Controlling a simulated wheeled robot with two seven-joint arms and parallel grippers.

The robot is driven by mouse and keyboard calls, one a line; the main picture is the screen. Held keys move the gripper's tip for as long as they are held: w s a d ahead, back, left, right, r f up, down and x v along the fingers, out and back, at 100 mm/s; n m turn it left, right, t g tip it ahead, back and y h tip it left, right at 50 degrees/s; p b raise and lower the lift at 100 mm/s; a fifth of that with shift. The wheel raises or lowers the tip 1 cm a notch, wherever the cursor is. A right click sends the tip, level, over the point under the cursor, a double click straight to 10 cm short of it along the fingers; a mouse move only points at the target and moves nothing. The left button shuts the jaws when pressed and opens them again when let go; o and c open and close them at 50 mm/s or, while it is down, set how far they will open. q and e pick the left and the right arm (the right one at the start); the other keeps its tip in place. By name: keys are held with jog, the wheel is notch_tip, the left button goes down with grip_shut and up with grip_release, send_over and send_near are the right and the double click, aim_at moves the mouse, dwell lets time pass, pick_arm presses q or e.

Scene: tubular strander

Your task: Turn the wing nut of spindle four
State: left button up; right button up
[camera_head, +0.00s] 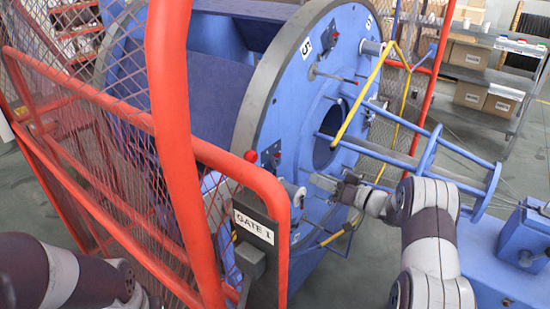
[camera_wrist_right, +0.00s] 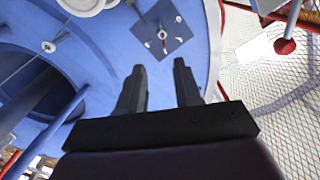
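The blue disc (camera_head: 305,110) of the strander carries number plates; I can read a 5 (camera_head: 306,48), but I see no 4. My right gripper (camera_head: 348,188) is in front of the disc's lower part. In the right wrist view its two fingers (camera_wrist_right: 159,68) are apart with nothing between them, pointing at the disc face (camera_wrist_right: 110,50). A dark blue plate (camera_wrist_right: 175,40) with small fittings lies beyond the fingertips. A pale round part (camera_wrist_right: 88,5) is cut off at the top. I cannot make out spindle four's wing nut. My left arm is low left; its gripper is largely hidden.
A red gate frame (camera_head: 178,150) with mesh and a GATE 1 sign (camera_head: 254,226) stands between my arms. A yellow bar (camera_head: 360,100) and blue rods (camera_head: 390,155) cross before the disc. Shelves with cardboard boxes (camera_head: 470,55) stand back right. A red knob (camera_wrist_right: 285,46) shows in the wrist view.

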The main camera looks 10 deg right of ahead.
aim_at(276, 161)
jog(key=p+x, duration=0.3)
jog(key=x, duration=0.6)
jog(key=shift+w+a+r, duration=0.1)
jog(key=shift+w, duration=0.25)
jog(key=a, duration=0.1)
jog(key=w+a, duration=0.1)
jog(key=a, duration=0.1)
jog(key=shift+w+r+p, duration=0.2)
jog(key=shift+w+p, duration=0.05)
jog(key=shift+p, duration=0.15)
jog(key=shift+w+a, duration=0.1)
jog(key=shift+w+f, duration=0.2)
jog(key=shift+f, duration=0.05)
jog(key=shift+s+d, duration=0.1)
jog(key=shift+d, duration=0.15)
grip_shut()
pick_arm(q)
jog(key=r, duration=0.2)
jog(key=a+r, duration=0.1)
jog(key=shift+w+r, duration=0.1)
jog(key=shift+r, duration=0.3)
pick_arm(e)
jog(key=shift+a+r, duration=0.1)
